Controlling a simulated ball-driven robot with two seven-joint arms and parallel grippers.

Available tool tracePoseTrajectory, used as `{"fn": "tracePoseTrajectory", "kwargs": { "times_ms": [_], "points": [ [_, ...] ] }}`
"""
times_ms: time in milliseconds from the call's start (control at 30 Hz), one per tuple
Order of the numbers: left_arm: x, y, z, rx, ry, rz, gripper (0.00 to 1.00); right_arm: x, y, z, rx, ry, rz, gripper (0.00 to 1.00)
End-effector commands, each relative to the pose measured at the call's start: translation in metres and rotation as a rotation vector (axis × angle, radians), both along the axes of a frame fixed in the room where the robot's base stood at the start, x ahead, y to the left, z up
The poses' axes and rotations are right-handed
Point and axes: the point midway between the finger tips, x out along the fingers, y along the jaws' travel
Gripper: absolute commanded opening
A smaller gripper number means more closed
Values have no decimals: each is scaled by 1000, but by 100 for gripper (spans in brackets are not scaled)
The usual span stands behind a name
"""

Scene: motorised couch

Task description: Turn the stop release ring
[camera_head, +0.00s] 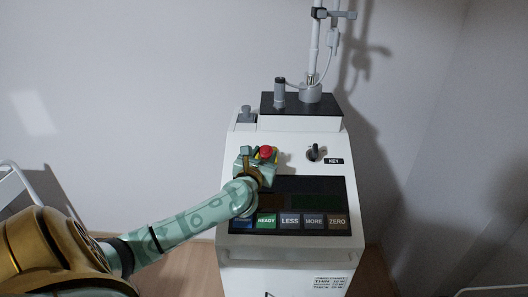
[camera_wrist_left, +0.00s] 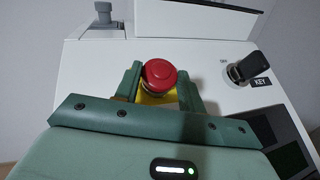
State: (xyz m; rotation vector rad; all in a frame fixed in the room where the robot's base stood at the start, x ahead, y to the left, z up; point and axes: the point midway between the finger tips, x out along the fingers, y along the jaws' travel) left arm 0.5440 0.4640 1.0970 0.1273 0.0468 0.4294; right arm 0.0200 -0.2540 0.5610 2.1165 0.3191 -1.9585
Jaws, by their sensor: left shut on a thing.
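The red mushroom-shaped stop button (camera_head: 266,152) sits on the sloped white panel of the console. In the left wrist view the red button (camera_wrist_left: 160,74) shows between two green fingers, with a yellow base (camera_wrist_left: 157,98) partly visible below it. My left gripper (camera_head: 262,158) reaches in from the left and is shut on the stop button, one finger on each side. The wrist body hides the lower part of the base, and I cannot make out a separate ring. My right gripper is not in view.
A key switch (camera_head: 314,153) with a KEY label (camera_head: 334,161) is right of the button. Below are a dark display (camera_head: 318,190) and a row of labelled buttons (camera_head: 290,221). A pole (camera_head: 315,50) rises behind the console. A white-framed object (camera_head: 14,180) stands at left.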

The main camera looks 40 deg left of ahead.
Motion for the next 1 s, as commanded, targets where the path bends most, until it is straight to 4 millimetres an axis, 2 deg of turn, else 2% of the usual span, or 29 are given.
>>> {"fn": "tracePoseTrajectory", "kwargs": {
  "times_ms": [100, 400, 1000],
  "points": [
    [-2, 3, 3, 29, 26, -72, 17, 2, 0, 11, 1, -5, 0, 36],
    [-2, 5, 1, 81, 71, -214, 17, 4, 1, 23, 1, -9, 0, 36],
    [-2, 5, 0, 99, 86, -263, 17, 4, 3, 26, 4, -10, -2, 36]
  ]
}}
